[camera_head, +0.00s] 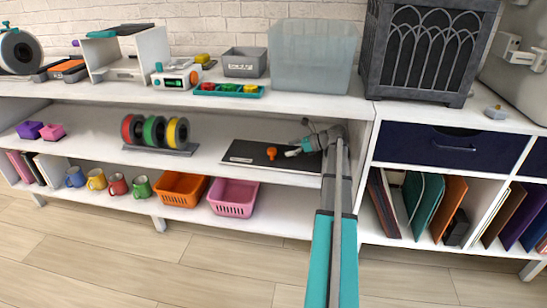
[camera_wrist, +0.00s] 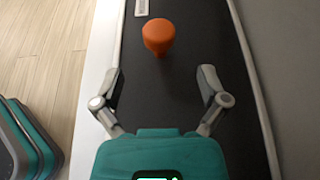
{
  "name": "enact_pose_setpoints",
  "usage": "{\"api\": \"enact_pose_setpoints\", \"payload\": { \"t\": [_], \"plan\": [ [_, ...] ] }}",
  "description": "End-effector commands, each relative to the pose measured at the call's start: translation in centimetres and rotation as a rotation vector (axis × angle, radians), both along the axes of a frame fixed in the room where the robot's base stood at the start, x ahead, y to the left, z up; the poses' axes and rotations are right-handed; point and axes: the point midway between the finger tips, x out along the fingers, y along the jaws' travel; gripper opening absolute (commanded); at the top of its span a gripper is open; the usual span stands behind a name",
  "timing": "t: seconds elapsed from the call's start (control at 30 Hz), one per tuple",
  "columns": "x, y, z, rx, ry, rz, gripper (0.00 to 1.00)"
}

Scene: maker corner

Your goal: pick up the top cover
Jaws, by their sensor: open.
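The flat black panel (camera_head: 245,153) with an orange knob (camera_head: 271,153) lies on the middle shelf, at its right end; it looks like the top cover. In the wrist view the black panel (camera_wrist: 165,100) fills the middle, with pale edging along its sides. Its orange knob (camera_wrist: 158,36) stands up ahead of my gripper. My gripper (camera_wrist: 161,82) is open and empty, its two fingers apart over the panel, with the knob beyond the fingertips and roughly centred between them. In the head view my gripper (camera_head: 291,152) is just right of the knob, and my arm hides the panel's right end.
A spool rack (camera_head: 160,150) stands left on the same shelf. The upper shelf above carries a clear tub (camera_head: 312,58) and a grey bin (camera_head: 244,62). A cabinet with a blue drawer (camera_head: 440,145) bounds the right side. Orange (camera_head: 180,188) and pink (camera_head: 233,197) baskets sit below.

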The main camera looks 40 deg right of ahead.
Motion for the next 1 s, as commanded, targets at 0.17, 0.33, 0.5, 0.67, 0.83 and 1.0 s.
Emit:
{"api": "enact_pose_setpoints", "payload": {
  "t": [0.17, 0.33, 0.5, 0.67, 0.83, 1.0],
  "plan": [
    [0.7, 0.6, -0.6, -0.001, 0.0, 0.001, 0.93],
    [1.5, 1.3, -0.9, -0.001, 0.0, 0.0, 0.93],
    [1.6, 1.3, -0.9, -0.001, 0.001, -0.001, 0.93],
    [1.6, 1.3, -0.9, -0.001, 0.001, -0.001, 0.93],
    [2.1, 1.8, -1.3, -0.002, 0.0, -0.001, 0.93],
    [3.4, 2.9, -2.0, -0.002, -0.001, 0.0, 0.93]
  ]
}}
